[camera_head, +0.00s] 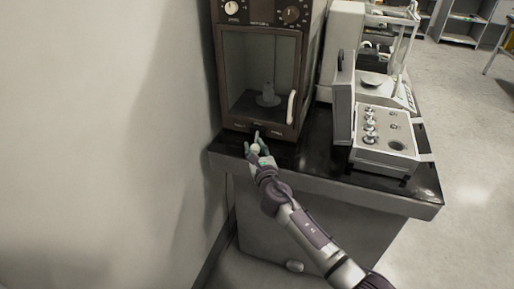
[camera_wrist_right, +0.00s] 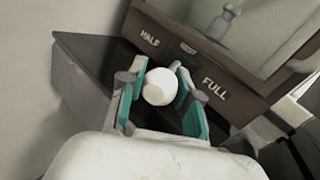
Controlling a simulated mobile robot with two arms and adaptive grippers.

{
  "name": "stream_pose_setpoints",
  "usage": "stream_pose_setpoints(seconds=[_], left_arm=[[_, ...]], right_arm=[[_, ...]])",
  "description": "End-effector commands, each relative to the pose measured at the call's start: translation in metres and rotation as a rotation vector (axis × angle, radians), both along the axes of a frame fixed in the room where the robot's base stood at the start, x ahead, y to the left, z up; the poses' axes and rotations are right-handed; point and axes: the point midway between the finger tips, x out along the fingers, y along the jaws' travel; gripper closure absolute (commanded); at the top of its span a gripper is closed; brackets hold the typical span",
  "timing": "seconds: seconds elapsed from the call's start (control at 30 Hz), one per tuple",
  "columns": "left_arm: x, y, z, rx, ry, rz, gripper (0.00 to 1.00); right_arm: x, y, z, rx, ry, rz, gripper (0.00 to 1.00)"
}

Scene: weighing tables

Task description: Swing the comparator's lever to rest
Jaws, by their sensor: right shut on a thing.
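The comparator (camera_head: 262,75) is a tall brown cabinet with a glass front and dials on top, standing at the left end of the dark bench. My right gripper (camera_head: 257,146) is at the foot of its front panel. In the right wrist view, its teal-padded fingers sit either side of a round white knob (camera_wrist_right: 160,86), shut on it. I take the knob to be the lever's end; the lever's shaft is hidden. The words HALF (camera_wrist_right: 150,39) and FULL (camera_wrist_right: 215,89) are on the panel just beyond the knob. My left gripper is not in view.
A pale wall (camera_head: 100,120) runs close to the comparator's left side.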

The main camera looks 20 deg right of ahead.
Motion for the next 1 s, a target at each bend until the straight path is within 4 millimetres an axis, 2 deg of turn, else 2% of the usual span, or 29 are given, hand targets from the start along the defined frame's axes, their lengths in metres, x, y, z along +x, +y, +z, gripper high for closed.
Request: stream_pose_setpoints(seconds=[0.03,0.57,0.6,0.73,1.0], left_arm=[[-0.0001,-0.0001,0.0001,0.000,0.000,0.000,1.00],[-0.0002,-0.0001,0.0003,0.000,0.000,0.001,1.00],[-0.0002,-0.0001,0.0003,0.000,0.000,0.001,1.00],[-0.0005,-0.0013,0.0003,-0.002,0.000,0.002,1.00],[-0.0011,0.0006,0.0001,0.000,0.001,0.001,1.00]], right_arm=[[0.0008,0.0119,0.0072,0.003,-0.014,0.028,1.00],[0.0009,0.0120,0.0085,0.003,-0.016,0.029,1.00],[0.0009,0.0121,0.0086,0.003,-0.016,0.029,0.65],[0.0009,0.0101,0.0075,0.002,-0.015,0.024,0.44],[0.0003,0.0061,0.0038,0.000,-0.008,0.017,0.42]])
